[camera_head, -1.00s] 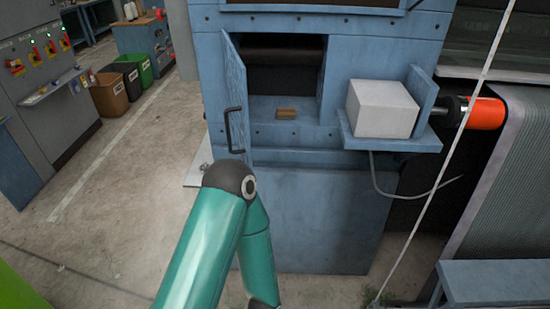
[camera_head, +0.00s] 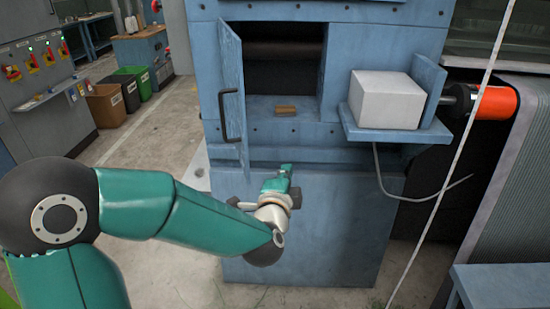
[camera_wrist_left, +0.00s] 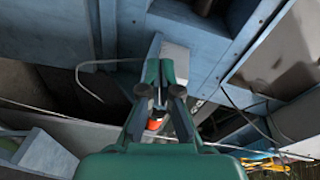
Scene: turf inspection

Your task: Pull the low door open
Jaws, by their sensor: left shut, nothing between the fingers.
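The low door (camera_head: 232,75) is a blue panel hinged on the left of a square opening in the blue machine. It stands swung out, with the dark opening (camera_head: 285,75) showing beside it. A black bar handle (camera_head: 224,116) is on its outer face. My left gripper (camera_head: 286,170) is in front of the machine, below and right of the handle and apart from it. Its fingers are together and hold nothing; they also show in the left wrist view (camera_wrist_left: 160,72). My right gripper is out of view.
A small brown block (camera_head: 286,110) lies on the opening's sill. A white box (camera_head: 387,98) sits on a blue shelf to the right, with a cable (camera_head: 400,198) hanging below. An orange roller (camera_head: 495,102) is further right. Bins (camera_head: 107,105) stand at left; the floor between is clear.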

